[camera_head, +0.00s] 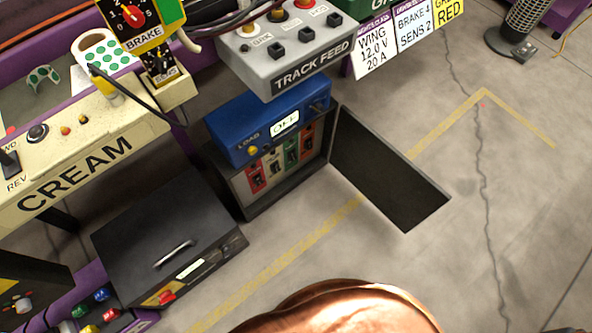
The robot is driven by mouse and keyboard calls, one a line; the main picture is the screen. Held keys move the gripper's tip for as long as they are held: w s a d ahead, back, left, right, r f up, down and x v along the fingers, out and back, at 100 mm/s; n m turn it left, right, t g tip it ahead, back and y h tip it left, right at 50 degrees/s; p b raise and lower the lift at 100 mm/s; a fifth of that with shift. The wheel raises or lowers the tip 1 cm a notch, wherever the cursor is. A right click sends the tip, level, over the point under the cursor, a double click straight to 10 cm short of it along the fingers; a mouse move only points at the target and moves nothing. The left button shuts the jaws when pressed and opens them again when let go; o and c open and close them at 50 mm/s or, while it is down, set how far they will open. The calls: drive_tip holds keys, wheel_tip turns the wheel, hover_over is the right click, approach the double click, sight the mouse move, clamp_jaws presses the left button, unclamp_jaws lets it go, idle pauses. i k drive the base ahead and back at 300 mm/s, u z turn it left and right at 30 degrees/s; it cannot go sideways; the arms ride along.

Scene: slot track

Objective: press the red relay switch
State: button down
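A row of small coloured relay switches sits in a recessed panel low in the middle of the head view. The red relay switch (256,178) is at the left end of the row. A pale switch (273,167), a green one (291,154) and an orange-red one (307,142) follow to its right. The switches are too small to tell their positions. The panel is in a dark open-fronted box (262,208) beneath a blue power unit (252,123), whose display seems to read "OFF". My gripper is not in view.
A dark flat door or panel (388,168) extends right from the box. A closed black case (165,235) stands to the left. The grey TRACK FEED box (290,60) overhangs above, and the CREAM console (85,140) is at left.

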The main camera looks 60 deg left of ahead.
sight(258, 180)
drive_tip(key=z, duration=0.05)
drive_tip(key=k, duration=1.6)
drive_tip(key=u, duration=2.3)
drive_tip(key=i, duration=0.5)
drive_tip(key=z, duration=0.05)
